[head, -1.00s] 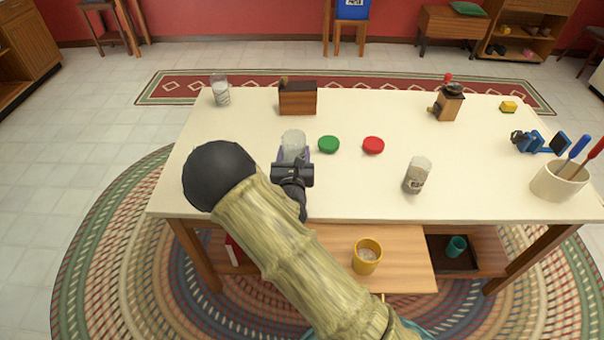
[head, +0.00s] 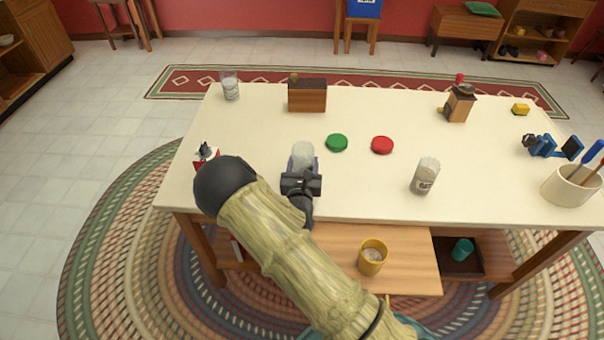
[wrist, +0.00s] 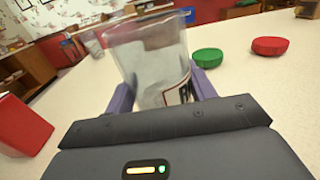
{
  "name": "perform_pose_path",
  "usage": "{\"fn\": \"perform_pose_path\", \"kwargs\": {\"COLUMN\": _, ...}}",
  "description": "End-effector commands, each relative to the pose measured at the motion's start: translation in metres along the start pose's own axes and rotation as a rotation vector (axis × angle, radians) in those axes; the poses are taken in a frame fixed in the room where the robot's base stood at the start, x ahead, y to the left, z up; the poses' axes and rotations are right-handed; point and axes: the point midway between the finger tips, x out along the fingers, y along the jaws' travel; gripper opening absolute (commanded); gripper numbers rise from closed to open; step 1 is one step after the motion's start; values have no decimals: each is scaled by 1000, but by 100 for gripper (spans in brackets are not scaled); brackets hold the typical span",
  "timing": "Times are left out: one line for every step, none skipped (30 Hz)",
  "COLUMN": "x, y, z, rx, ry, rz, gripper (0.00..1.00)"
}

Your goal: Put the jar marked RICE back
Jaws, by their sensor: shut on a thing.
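My gripper (head: 302,172) is shut on a clear glass jar (head: 302,154) over the left part of the table. In the wrist view the jar (wrist: 155,65) stands tilted between the purple fingers, open at the top, with part of a dark-edged label showing; the word cannot be read. Another glass jar (head: 425,176) with a label and pale contents stands on the right half of the table. A third jar (head: 231,86) stands at the far left corner. Both labels are too small to read. A green lid (head: 337,143) and a red lid (head: 382,145) lie right of my gripper.
A wooden box (head: 307,95) stands behind the held jar. A red thing (head: 206,157) is at the left edge. A yellow mug (head: 372,257) is on the lower shelf.

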Motion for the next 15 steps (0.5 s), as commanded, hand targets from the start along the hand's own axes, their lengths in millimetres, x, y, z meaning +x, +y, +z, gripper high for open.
{"fn": "perform_pose_path", "kwargs": {"x": 0, "y": 1, "z": 0, "rx": 0, "ry": -2, "rz": 2, "gripper": 25}}
{"fn": "perform_pose_path", "kwargs": {"x": 0, "y": 1, "z": 0, "rx": 1, "ry": -2, "rz": 2, "gripper": 25}}
{"fn": "perform_pose_path", "kwargs": {"x": 0, "y": 2, "z": 0, "rx": 1, "ry": -3, "rz": 3, "gripper": 25}}
{"fn": "perform_pose_path", "kwargs": {"x": 0, "y": 2, "z": 0, "rx": 1, "ry": -3, "rz": 3, "gripper": 25}}
{"fn": "perform_pose_path", "kwargs": {"x": 0, "y": 2, "z": 0, "rx": 1, "ry": -2, "rz": 3, "gripper": 25}}
{"fn": "perform_pose_path", "kwargs": {"x": 0, "y": 2, "z": 0, "rx": 1, "ry": -2, "rz": 3, "gripper": 25}}
{"fn": "perform_pose_path", "kwargs": {"x": 0, "y": 2, "z": 0, "rx": 1, "ry": -2, "rz": 3, "gripper": 25}}
{"fn": "perform_pose_path", "kwargs": {"x": 0, "y": 2, "z": 0, "rx": 1, "ry": -2, "rz": 3, "gripper": 25}}
{"fn": "perform_pose_path", "kwargs": {"x": 0, "y": 2, "z": -2, "rx": 0, "ry": -2, "rz": 3, "gripper": 25}}
{"fn": "perform_pose_path", "kwargs": {"x": 0, "y": 2, "z": -4, "rx": 0, "ry": -2, "rz": 3, "gripper": 25}}
{"fn": "perform_pose_path", "kwargs": {"x": 0, "y": 2, "z": -7, "rx": 0, "ry": -2, "rz": 3, "gripper": 25}}
{"fn": "perform_pose_path", "kwargs": {"x": 0, "y": 1, "z": -12, "rx": -1, "ry": -1, "rz": 3, "gripper": 25}}
{"fn": "perform_pose_path", "kwargs": {"x": 0, "y": 1, "z": -17, "rx": -2, "ry": -1, "rz": 3, "gripper": 25}}
{"fn": "perform_pose_path", "kwargs": {"x": 0, "y": 1, "z": -21, "rx": -2, "ry": -2, "rz": 2, "gripper": 25}}
{"fn": "perform_pose_path", "kwargs": {"x": 0, "y": 0, "z": -27, "rx": -2, "ry": -1, "rz": 1, "gripper": 25}}
